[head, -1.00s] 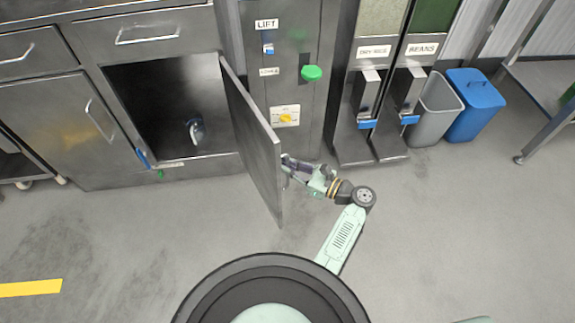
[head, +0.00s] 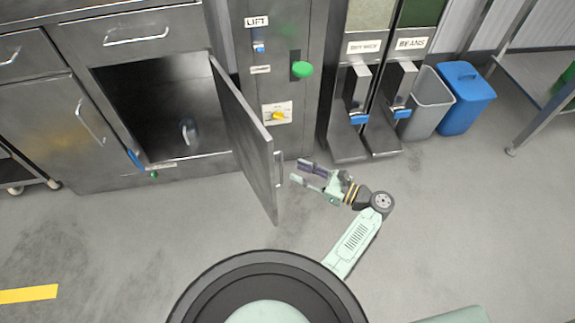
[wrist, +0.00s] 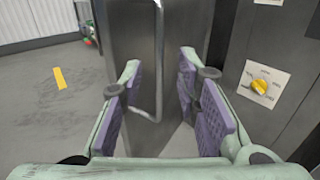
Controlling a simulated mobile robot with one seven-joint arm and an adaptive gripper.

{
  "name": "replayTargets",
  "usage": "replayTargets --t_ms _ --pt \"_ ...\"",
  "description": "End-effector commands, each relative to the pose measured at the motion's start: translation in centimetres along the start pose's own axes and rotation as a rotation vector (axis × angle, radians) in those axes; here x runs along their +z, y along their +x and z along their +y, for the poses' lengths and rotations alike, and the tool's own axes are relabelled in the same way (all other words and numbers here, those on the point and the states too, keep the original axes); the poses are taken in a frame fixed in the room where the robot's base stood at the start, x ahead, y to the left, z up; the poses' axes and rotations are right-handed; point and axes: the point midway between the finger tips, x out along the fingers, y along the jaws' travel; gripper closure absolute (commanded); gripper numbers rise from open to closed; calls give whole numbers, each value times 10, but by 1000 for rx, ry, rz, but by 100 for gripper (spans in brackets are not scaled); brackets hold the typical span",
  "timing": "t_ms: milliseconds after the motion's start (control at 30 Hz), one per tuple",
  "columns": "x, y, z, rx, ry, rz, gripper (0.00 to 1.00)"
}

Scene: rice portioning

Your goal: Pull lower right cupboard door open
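The lower right cupboard door (head: 248,145) stands wide open, swung out from the steel cabinet, and the cupboard's dark inside (head: 165,105) shows. The door's bar handle (head: 279,169) is on its right-hand face, near the free edge. My gripper (head: 300,174) is just right of the handle, apart from it, with its fingers spread and nothing between them. In the wrist view my open gripper (wrist: 155,105) has purple pads either side, and the handle (wrist: 158,75) stands ahead between them, with the door (wrist: 130,45) behind it.
A metal object (head: 188,131) is inside the cupboard. The lift panel (head: 280,75), with a green button (head: 302,69), is right of the cupboard. Rice and beans dispensers (head: 375,80) and grey and blue bins (head: 467,97) stand further right.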

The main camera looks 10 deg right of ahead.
Motion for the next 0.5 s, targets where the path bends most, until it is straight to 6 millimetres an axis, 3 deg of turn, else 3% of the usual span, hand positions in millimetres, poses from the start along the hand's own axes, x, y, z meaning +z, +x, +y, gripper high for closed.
replayTargets --t_ms 200,500 --pt "0 -38 -1 -3 0 -1 70" --pt "0 -50 0 1 -1 0 70"
